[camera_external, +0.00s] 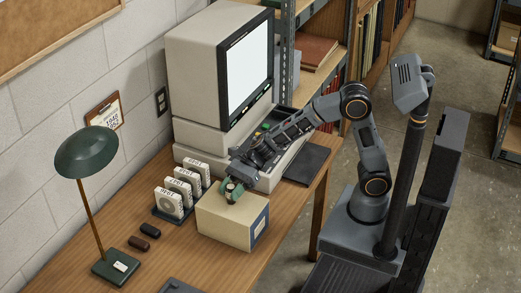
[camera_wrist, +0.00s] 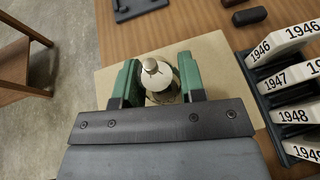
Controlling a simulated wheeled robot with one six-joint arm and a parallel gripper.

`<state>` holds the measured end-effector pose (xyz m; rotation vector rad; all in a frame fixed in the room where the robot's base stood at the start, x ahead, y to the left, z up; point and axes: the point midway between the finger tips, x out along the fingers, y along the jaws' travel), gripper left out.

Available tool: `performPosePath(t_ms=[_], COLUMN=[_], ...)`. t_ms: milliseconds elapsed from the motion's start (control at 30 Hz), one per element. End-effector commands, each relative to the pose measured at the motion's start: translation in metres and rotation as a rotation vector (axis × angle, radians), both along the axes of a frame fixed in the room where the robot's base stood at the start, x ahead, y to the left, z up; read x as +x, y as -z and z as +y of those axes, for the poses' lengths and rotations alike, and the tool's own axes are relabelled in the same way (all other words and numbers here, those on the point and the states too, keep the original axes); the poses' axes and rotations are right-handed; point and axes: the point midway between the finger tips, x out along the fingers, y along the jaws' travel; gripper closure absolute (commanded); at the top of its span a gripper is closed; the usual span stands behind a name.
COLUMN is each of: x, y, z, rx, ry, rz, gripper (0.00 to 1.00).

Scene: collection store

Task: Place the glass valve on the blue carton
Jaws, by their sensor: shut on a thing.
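The glass valve (camera_wrist: 158,82) has a pale round disc and a small metallic cap on top. It sits between the green fingers of my gripper (camera_wrist: 158,66), which are shut on it. The carton (camera_external: 222,222) stands on the desk with a plain tan top and front and a blue band with a pale label on its right end. Its tan top (camera_wrist: 220,72) lies beneath the valve in the wrist view. In the external view my gripper (camera_external: 233,189) is over the carton's top toward the back edge. I cannot tell whether the valve touches the carton.
A rack of year-marked reels (camera_external: 170,204) stands close beside the carton; it also shows in the wrist view (camera_wrist: 275,85). A computer (camera_external: 200,75) stands behind.

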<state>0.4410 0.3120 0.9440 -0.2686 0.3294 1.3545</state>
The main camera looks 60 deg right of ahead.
Motion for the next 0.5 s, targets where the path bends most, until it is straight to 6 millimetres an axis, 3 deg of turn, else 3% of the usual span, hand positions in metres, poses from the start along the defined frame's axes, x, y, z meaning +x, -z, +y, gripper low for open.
performPosePath(t_ms=[467,500], x=[-0.0001,-0.0001], y=[0.0055,0.0036], z=[-0.0001,-0.0002], rx=[0.000,0.000], ry=[0.000,0.000], rz=[-0.001,-0.001], gripper=[0.86,0.59])
